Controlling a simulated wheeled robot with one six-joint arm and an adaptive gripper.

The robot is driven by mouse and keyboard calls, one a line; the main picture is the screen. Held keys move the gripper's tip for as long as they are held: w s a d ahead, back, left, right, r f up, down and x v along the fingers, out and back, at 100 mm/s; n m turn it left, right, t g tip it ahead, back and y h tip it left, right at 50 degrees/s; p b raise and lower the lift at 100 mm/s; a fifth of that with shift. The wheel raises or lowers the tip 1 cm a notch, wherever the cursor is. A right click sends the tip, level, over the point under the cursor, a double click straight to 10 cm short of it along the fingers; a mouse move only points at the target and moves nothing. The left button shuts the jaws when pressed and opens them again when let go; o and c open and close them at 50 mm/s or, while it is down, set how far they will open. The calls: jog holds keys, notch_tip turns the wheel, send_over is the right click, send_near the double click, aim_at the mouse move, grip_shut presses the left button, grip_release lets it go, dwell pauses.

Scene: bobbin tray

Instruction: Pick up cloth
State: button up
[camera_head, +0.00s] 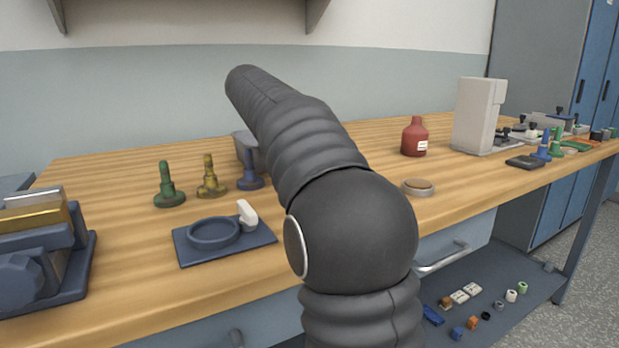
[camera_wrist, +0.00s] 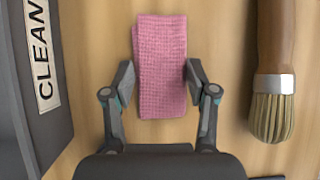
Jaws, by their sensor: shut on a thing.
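The cloth (camera_wrist: 160,60) is a folded pink piece of woven fabric, seen in the wrist view above a wooden surface. My gripper (camera_wrist: 158,84) has a finger on each side of the cloth's lower part and is shut on it. The right finger presses on the cloth's edge. The cloth hangs out past the fingertips toward the top of the picture. In the head view my dark arm covers the middle of the bench, and neither the cloth nor my gripper shows there.
In the wrist view, a brush (camera_wrist: 272,75) lies right of the cloth and a dark box marked CLEAN (camera_wrist: 42,50) is at left. In the head view, the bench (camera_head: 110,175) bears a red bottle (camera_head: 414,138), several coloured spindles and a blue dish plate (camera_head: 222,240).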

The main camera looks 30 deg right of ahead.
jog(key=shift+r, duration=0.55)
jog(key=r, duration=0.1)
jog(key=d+r, duration=0.1)
jog(key=r, duration=0.1)
jog(key=shift+r, duration=0.3)
jog(key=s+d+r, duration=0.2)
jog(key=d+r, duration=0.4)
jog(key=d, duration=0.4)
jog(key=shift+s+d+r, duration=0.15)
jog(key=shift+s+d, duration=0.05)
jog(key=o, duration=0.4)
jog(key=c, duration=0.4)
